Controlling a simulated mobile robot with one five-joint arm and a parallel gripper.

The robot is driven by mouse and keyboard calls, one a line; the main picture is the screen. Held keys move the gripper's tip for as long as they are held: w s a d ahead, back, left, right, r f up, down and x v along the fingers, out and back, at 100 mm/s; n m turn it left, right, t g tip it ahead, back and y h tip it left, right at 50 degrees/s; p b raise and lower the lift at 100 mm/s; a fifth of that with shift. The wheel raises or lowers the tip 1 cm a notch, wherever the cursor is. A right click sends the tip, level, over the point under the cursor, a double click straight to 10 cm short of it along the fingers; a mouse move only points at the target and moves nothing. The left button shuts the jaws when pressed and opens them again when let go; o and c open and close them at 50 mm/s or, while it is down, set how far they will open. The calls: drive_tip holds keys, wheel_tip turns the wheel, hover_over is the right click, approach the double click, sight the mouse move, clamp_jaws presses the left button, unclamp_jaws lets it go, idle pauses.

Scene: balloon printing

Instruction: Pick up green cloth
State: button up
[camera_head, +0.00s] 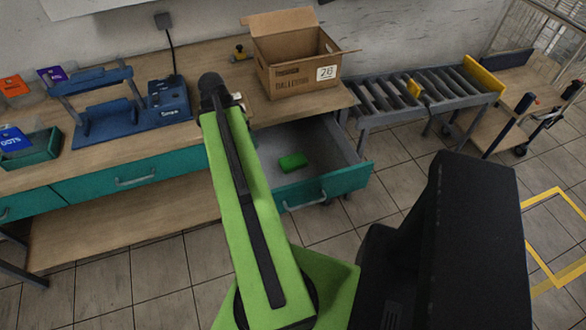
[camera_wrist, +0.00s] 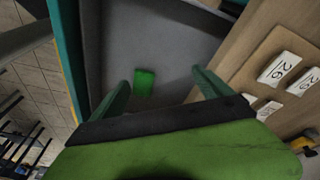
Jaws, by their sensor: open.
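The green cloth (camera_head: 293,161) is a small bright green folded block lying on the grey floor of the open drawer (camera_head: 322,143). In the wrist view the cloth (camera_wrist: 144,82) shows ahead of my gripper, nearer the left finger. My gripper (camera_wrist: 163,82) is open with two dark green fingers spread apart, and nothing is between them. The drawer's inside (camera_wrist: 190,40) fills the upper middle of the wrist view. In the head view my arm reaches toward the bench beside the drawer, and the gripper fingers cannot be made out there.
An open cardboard box (camera_head: 292,75) stands on the wooden bench behind the drawer. A blue machine (camera_head: 110,118) sits on the bench at left. A roller conveyor (camera_head: 420,93) stands at right. The drawer's teal front (camera_head: 335,182) and its side walls surround the cloth.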

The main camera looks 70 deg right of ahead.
drive_tip(key=s+d+f+m, duration=0.1)
drive_tip(key=s+d+m, duration=0.5)
drive_tip(key=s, duration=0.5)
drive_tip(key=b, duration=1.3)
hover_over(293, 159)
drive_tip(key=w+a, duration=0.1)
drive_tip(key=a, duration=0.1)
drive_tip(key=shift+n+g, duration=0.4)
wheel_tip(293, 159, down, 12)
drive_tip(key=shift+d+f, duration=0.1)
drive_tip(key=b+x, duration=0.4)
drive_tip(key=x, duration=0.1)
drive_tip(key=shift+d+f+b, duration=0.15)
drive_tip(key=shift+d+b, duration=0.1)
drive_tip(key=shift+b, duration=0.15)
drive_tip(key=c, duration=1.4)
drive_tip(key=shift+c, duration=0.2)
drive_tip(key=shift+r+p, duration=0.3)
